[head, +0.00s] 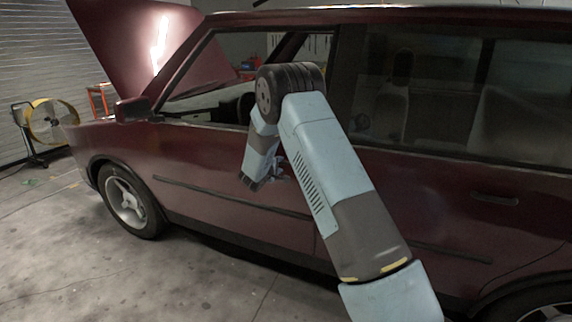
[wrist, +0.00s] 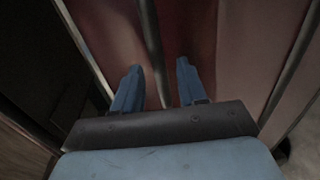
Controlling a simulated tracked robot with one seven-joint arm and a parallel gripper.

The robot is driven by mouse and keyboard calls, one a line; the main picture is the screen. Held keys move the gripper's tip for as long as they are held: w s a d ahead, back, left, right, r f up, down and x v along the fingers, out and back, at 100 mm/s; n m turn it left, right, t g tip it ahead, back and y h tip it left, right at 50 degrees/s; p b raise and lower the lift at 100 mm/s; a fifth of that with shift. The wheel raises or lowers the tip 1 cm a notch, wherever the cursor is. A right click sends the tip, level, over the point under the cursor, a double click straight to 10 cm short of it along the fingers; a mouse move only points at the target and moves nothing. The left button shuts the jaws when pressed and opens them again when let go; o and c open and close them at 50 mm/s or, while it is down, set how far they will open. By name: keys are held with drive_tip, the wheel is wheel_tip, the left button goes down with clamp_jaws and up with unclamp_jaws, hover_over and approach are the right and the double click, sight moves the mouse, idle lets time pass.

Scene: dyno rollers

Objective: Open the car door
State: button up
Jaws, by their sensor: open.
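The dark red car stands side-on, and its front door (head: 215,165) appears flush with the body in the head view. My gripper (head: 279,172) is at the rear part of this door, below the window line, with my arm in front of it. The front door's handle is not visible; my arm covers that area. I cannot tell whether the fingers touch the car.
The rear door handle (head: 495,199) shows to the right. The hood (head: 140,40) is raised. The side mirror (head: 134,109) sticks out at the front of the door. A yellow fan (head: 47,121) stands far left. The concrete floor (head: 130,275) at lower left is clear.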

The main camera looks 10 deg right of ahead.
sight(282, 163)
drive_tip(key=shift+x, duration=2.1)
clamp_jaws()
